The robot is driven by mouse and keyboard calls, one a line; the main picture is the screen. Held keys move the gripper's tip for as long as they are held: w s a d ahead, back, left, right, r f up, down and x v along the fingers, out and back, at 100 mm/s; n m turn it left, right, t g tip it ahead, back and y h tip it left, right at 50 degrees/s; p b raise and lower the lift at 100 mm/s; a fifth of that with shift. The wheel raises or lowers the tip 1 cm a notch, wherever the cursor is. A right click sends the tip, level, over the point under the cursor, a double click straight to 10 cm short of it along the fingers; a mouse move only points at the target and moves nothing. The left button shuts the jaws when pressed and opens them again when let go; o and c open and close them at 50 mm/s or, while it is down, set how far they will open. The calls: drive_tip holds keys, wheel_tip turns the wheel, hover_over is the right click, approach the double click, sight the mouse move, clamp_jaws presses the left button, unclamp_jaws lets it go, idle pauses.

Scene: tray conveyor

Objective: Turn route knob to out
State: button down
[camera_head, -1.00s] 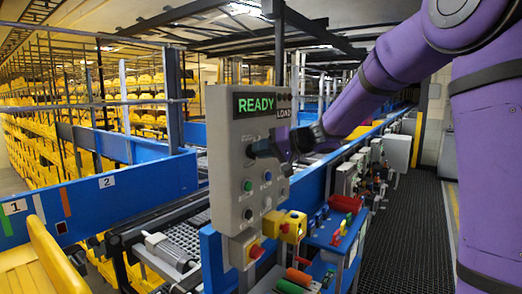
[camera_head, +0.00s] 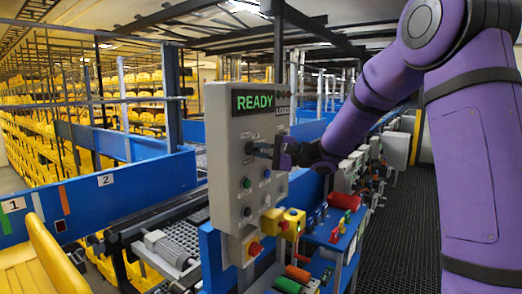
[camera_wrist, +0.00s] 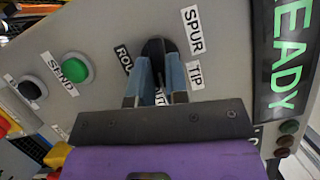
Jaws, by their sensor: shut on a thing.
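The route knob (camera_wrist: 154,47) is a dark knob on a grey control panel (camera_head: 222,215). In the wrist view it stands between my two blue-grey fingers, near the labels "ROU…", "SPUR" and "TIP"; part of the route label is hidden. My gripper (camera_wrist: 157,68) is shut on the knob. In the head view my gripper (camera_head: 268,151) reaches the panel from the right, below the green "READY" display (camera_head: 253,102). No "out" label is readable, and I cannot tell exactly where the knob points.
A green SEND button (camera_wrist: 75,67) and a black button (camera_wrist: 30,90) lie beside the knob. Below the panel are yellow boxes (camera_head: 291,224) with a red button. A blue conveyor wall (camera_head: 130,193) stands at left. The dark floor mat (camera_head: 400,245) at right is clear.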

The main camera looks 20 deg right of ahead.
drive_tip(key=shift+f+m+t+y, duration=0.2)
drive_tip(key=shift+m+t, duration=0.1)
drive_tip(key=shift+m, duration=0.75)
drive_tip(key=shift+f+m+t+y, duration=0.1)
drive_tip(key=shift+m+t+y, duration=0.15)
drive_tip(key=shift+m, duration=0.8)
drive_tip(key=shift+t, duration=0.25)
drive_tip(key=c, duration=1.1)
unclamp_jaws()
drive_tip(key=v, duration=1)
drive_tip(key=shift+s+d+r, duration=0.1)
drive_tip(key=shift+s+d, duration=0.2)
drive_tip(key=shift+d, duration=0.05)
